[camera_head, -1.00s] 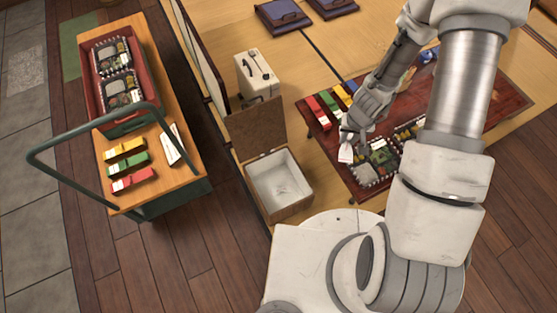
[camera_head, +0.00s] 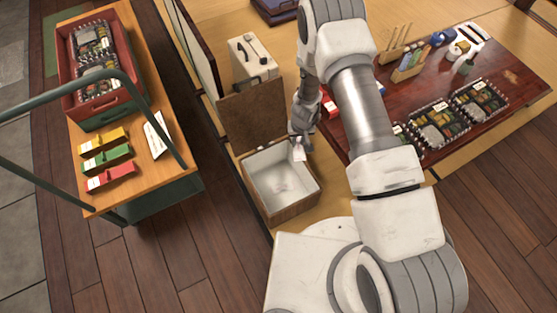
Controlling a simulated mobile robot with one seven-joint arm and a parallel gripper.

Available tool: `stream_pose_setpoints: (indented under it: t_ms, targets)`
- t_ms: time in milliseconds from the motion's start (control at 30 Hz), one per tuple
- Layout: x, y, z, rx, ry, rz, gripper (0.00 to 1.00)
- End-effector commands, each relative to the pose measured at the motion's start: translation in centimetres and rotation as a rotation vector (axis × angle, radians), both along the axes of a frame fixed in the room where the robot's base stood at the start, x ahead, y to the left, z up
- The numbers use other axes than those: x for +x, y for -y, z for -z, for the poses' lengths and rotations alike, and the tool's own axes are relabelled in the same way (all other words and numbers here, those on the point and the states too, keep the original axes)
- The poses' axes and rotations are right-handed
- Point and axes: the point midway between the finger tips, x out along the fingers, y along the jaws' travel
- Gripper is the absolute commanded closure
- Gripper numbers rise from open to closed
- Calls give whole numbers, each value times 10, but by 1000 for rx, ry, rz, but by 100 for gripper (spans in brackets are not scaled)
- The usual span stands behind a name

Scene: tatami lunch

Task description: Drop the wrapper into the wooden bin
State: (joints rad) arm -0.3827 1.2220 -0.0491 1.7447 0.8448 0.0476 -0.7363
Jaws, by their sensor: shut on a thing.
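The wooden bin (camera_head: 287,209) stands with its brown lid (camera_head: 252,118) raised at the back. Its white inside (camera_head: 279,181) is open to view and looks empty. My gripper (camera_head: 299,147) is shut on a small white wrapper (camera_head: 299,154). The wrapper hangs over the right back part of the bin's opening. Its height above the rim is hard to tell. My arm hides part of the table just right of the bin.
The dark red low table (camera_head: 512,98) with several bento boxes (camera_head: 434,128) stands to the right. A white case (camera_head: 253,61) stands behind the lid. A trolley (camera_head: 143,178) with a red crate (camera_head: 125,92) and colored boxes (camera_head: 104,157) is on the left.

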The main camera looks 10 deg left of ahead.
Motion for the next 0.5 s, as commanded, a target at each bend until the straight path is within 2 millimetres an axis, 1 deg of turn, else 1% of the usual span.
stream_pose_setpoints:
  t_ms: [33, 100, 200, 333, 400, 500]
  targets:
    - [0, -10, 27, -2, 1, -21, 100]
    - [0, -23, 48, -2, 2, -43, 100]
    - [0, -39, 74, -3, 3, -72, 100]
    - [-1, -55, 98, -3, 7, -104, 100]
    - [-1, -61, 107, -3, 6, -115, 100]
    - [-2, -66, 113, -2, 7, -125, 100]
